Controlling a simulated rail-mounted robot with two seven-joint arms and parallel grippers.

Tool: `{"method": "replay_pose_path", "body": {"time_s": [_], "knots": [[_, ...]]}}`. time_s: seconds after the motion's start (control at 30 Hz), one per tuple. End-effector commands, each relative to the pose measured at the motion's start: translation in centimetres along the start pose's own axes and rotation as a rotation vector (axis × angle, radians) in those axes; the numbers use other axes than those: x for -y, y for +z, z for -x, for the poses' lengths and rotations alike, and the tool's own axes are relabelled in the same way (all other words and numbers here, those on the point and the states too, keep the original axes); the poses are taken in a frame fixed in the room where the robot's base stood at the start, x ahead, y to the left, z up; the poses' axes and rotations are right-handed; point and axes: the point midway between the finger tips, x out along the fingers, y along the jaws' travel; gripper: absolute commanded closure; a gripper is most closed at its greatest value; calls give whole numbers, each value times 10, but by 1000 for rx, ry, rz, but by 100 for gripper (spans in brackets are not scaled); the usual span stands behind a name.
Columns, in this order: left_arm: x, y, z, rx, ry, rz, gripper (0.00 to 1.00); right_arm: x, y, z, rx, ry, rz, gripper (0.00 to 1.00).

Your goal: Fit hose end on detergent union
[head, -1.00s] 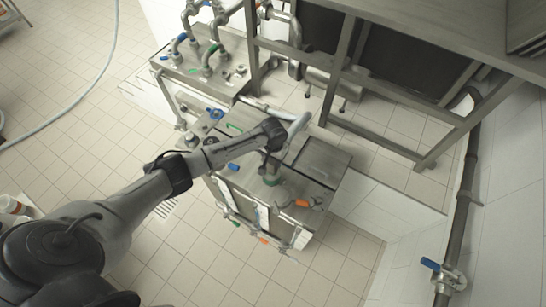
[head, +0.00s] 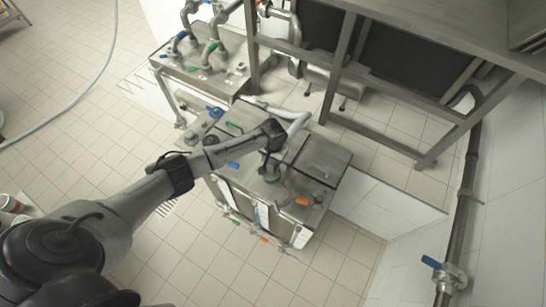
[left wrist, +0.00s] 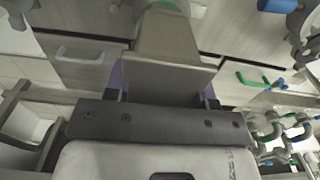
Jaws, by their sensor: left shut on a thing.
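My left gripper (head: 266,158) is over the top of the steel cabinet in the middle of the head view. In the left wrist view it is shut on a grey metal piece (left wrist: 172,45), likely the hose end. A green part (left wrist: 163,6) shows just beyond that piece. In the head view a green ring, likely the detergent union (head: 272,178), sits on the cabinet top below the gripper. I cannot tell whether the held piece touches it. A pale hose (head: 298,122) shows behind my wrist. My right gripper is not in view.
A second cabinet with pipes (head: 205,70) stands behind left. A steel frame (head: 390,145) stands behind right. The tiled floor at left is mostly clear.

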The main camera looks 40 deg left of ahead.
Motion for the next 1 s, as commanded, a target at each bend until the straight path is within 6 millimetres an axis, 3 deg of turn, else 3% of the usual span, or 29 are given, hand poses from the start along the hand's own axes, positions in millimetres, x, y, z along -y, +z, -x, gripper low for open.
{"method": "replay_pose_path", "body": {"time_s": [0.73,0.77,1.0], "knots": [[0,-1,-14,-3,2,0,100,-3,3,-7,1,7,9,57],[0,-1,-13,-3,2,0,47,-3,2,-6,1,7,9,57],[0,-1,-14,-2,1,0,24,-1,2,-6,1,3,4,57]]}}
